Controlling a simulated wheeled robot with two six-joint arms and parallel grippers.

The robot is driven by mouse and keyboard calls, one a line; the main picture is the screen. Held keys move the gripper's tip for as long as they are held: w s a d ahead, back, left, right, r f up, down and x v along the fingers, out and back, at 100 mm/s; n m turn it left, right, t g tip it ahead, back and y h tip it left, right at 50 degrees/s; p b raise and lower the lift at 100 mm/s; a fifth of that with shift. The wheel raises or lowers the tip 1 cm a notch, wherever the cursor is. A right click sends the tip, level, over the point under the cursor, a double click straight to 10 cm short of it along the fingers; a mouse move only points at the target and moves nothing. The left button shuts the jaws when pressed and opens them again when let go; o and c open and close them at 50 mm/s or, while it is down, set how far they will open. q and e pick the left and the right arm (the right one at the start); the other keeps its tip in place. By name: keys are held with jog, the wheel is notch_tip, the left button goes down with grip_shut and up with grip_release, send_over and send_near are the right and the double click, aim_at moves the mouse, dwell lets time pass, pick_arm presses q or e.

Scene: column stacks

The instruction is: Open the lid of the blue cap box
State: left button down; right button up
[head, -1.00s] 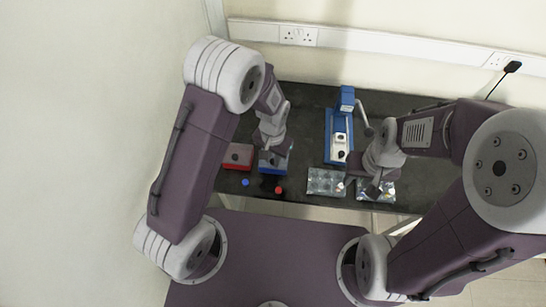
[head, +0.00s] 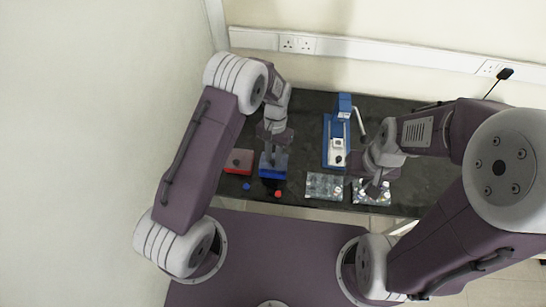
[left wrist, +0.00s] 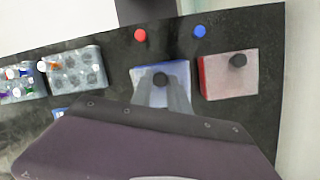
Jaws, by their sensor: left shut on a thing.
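The blue cap box (head: 268,174) stands on the dark table, also in the left wrist view (left wrist: 184,70). Its pale lid has a black knob (left wrist: 160,79). My left gripper (head: 270,163) is directly over the box, fingers pointing down. In the left wrist view its fingers (left wrist: 162,90) are shut on the knob. I cannot tell if the lid is resting on the box or slightly raised. My right gripper (head: 370,190) hangs near the clear tray of small parts at the right; its finger opening is not clear.
A red box (head: 238,161) with a similar knobbed lid stands left of the blue box. A blue cap (head: 246,186) and a red cap (head: 278,194) lie in front. A clear tray (head: 325,186), another tray with small parts (head: 358,197) and a blue press (head: 344,110) stand to the right.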

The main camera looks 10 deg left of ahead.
pick_arm(q)
jog(key=shift+w+r+g, duration=0.15)
jog(key=shift+w+g, duration=0.2)
jog(key=shift+g, duration=0.05)
jog(key=shift+w+g+b, duration=0.35)
jog(key=shift+g+b, duration=0.2)
jog(key=shift+g, duration=0.05)
jog(key=shift+w+r+g+b, duration=0.35)
jog(key=shift+g+b, duration=0.35)
jog(key=shift+b, duration=0.3)
jog(key=shift+w+r, duration=0.15)
jog(key=shift+g, duration=0.3)
